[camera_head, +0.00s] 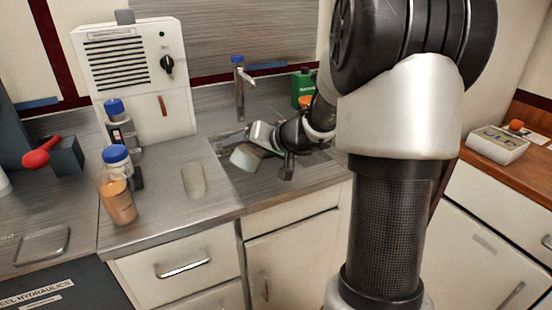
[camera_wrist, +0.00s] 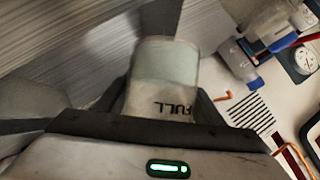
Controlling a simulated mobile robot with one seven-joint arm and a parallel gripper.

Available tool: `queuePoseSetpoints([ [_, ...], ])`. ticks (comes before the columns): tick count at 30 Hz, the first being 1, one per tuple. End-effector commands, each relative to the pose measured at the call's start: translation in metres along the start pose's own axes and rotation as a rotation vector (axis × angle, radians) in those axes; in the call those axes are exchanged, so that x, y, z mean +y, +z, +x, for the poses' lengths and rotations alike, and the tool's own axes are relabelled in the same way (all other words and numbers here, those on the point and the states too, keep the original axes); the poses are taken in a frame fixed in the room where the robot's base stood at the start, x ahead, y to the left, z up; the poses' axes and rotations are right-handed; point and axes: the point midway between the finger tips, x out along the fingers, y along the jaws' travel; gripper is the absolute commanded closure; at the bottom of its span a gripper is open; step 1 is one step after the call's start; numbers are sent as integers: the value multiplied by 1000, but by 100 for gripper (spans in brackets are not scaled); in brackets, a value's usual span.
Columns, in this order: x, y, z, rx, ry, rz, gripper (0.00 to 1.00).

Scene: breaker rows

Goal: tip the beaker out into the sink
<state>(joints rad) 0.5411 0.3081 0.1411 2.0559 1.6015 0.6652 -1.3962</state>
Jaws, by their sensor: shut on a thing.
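The beaker (camera_wrist: 165,65) is pale and translucent, with "FULL" printed on it upside down in the wrist view. My gripper (camera_wrist: 168,98) is shut on it, with a dark finger on each side. In the head view the beaker (camera_head: 246,157) is tilted well over at the end of my gripper (camera_head: 264,137). It appears above the sink (camera_head: 229,142), below the tap (camera_head: 240,85). My arm and gripper hide much of the basin. I see no stream leaving the beaker, and its contents cannot be made out.
A white grille-fronted unit (camera_head: 135,75) stands at the back left. A green bottle (camera_head: 301,87) stands behind the sink.

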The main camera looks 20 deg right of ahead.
Motion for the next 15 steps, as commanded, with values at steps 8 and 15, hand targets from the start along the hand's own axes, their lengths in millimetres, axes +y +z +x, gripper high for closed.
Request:
queuePoseSetpoints([
  [8, 0, 0, 1, -8, -18, 29, 66],
  [15, 1, 1, 2, -17, -33, 56, 66],
])
